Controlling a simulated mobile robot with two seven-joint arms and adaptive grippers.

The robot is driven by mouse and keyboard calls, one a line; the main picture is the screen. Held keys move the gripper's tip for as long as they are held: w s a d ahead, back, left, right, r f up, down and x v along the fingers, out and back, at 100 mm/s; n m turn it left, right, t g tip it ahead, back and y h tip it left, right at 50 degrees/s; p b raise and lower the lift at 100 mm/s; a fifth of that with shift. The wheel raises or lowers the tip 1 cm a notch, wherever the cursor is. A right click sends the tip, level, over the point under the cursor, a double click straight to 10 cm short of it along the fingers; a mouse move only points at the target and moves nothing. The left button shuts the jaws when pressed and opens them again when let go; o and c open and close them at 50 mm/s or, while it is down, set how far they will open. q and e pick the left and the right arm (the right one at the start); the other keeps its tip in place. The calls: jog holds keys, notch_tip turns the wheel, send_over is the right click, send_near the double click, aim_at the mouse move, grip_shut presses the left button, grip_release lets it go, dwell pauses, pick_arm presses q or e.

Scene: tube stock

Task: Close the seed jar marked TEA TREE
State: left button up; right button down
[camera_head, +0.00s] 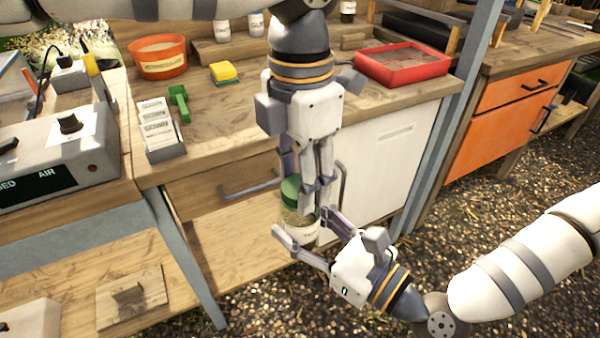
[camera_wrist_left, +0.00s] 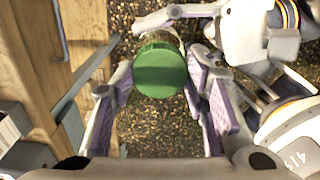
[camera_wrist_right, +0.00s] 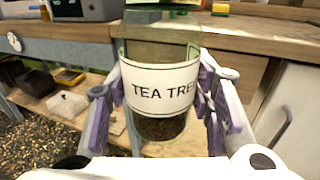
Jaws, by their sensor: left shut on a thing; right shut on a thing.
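The glass seed jar (camera_wrist_right: 160,50) with the TEA TREE label is upright, with brown seed in its bottom. My right gripper (camera_wrist_right: 160,110) is shut around its sides. In the head view the jar (camera_head: 300,233) is held in front of the bench. The green lid (camera_wrist_left: 160,70) is between the fingers of my left gripper (camera_wrist_left: 160,88), which comes down from above in the head view (camera_head: 305,195). The lid (camera_head: 290,187) is at the jar's mouth; its lower edge shows at the top of the right wrist view. I cannot tell whether it is seated or tightened.
The wooden bench behind holds an orange tub (camera_head: 160,62), a yellow sponge (camera_head: 223,72), a green clip-like item (camera_head: 178,103), a packet box (camera_head: 160,140) and a red tray (camera_head: 403,66). A drawer handle (camera_head: 250,188) is close behind my left gripper. Gravel lies below.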

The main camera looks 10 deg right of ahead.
pick_arm(q)
jog(key=shift+m, duration=0.4)
jog(key=shift+r, duration=0.1)
jog(key=o, duration=0.7)
jog(key=shift+c, duration=0.2)
jog(key=shift+r, duration=2.25)
jog(key=shift+c, duration=0.3)
